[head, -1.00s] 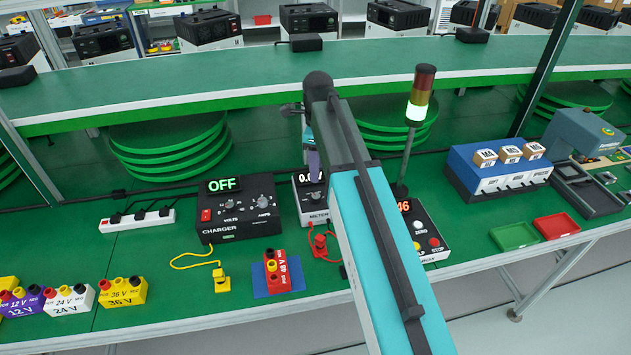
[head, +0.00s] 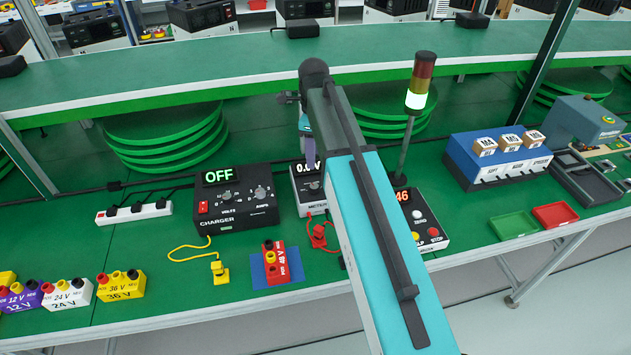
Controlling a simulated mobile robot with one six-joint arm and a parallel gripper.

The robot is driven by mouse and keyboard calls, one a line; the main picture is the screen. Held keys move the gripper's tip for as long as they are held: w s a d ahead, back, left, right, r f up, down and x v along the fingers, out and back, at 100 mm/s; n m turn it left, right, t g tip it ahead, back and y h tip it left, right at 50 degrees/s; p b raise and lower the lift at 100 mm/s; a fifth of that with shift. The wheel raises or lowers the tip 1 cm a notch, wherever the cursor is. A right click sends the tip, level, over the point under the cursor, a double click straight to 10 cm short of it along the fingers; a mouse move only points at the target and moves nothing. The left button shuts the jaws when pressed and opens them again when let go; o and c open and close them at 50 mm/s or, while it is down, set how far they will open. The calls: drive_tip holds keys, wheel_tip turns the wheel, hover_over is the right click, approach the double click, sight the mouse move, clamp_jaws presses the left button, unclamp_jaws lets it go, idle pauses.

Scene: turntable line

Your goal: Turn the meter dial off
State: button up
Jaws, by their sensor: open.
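The meter (head: 311,204) is a small grey and black box on the green bench, just right of the charger. Its lit display (head: 304,167) reads about 0.0 V, partly covered. My gripper (head: 311,168) is at the meter's face, in front of the display and close to the dial (head: 314,185). The dial is small and partly hidden, so its pointer setting cannot be read. I cannot tell whether the fingers touch it. My gripper is open, with nothing seen in it.
The charger (head: 235,222) reads OFF. A red plug (head: 319,238) and red block (head: 276,263) lie in front. My arm hides part of a button box (head: 428,222). A signal tower (head: 417,85) with a green light stands at right. A raised green shelf (head: 220,75) runs behind.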

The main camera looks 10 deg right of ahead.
sight(314, 186)
drive_tip(key=shift+f+p, duration=1.5)
drive_tip(key=shift+f, duration=4.7)
drive_tip(key=c, duration=1.1)
drive_tip(key=shift+o, duration=0.2)
drive_tip(key=shift+n, duration=0.3)
drive_tip(key=n+b, duration=0.1)
drive_tip(key=n, duration=0.3)
drive_tip(key=n+b, duration=0.1)
drive_tip(key=n, duration=0.4)
drive_tip(key=shift+n, duration=0.3)
